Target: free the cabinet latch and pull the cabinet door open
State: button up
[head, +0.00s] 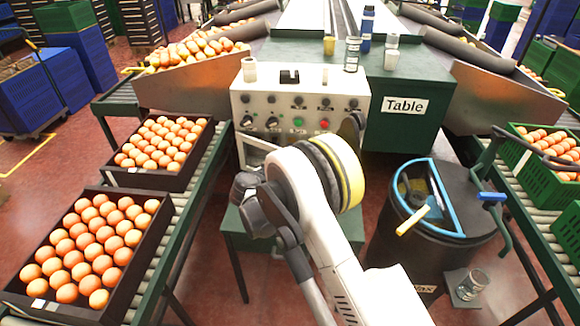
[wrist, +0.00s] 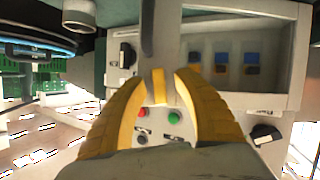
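The white cabinet (head: 300,105) with its control panel stands ahead in the head view. Its door with a clear window (head: 253,152) is low on the front, partly hidden by my arm. In the wrist view the picture is turned over, and the door window (wrist: 270,75) fills the upper right, with several switches behind it. The door looks closed. A black turning knob (wrist: 127,55) sits beside the door frame and may be the latch. A dark upright bar (wrist: 147,28) stands by the door's edge. My gripper (wrist: 162,76) has its yellow fingers apart and empty, in front of the panel.
Red and green buttons (wrist: 160,115) lie beyond the fingers. A black bin (head: 455,245) with a blue rim stands right of the cabinet. Conveyors with a crate of oranges (head: 165,262) run on the left. Jars (head: 352,55) stand on top.

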jog(key=v, duration=1.2)
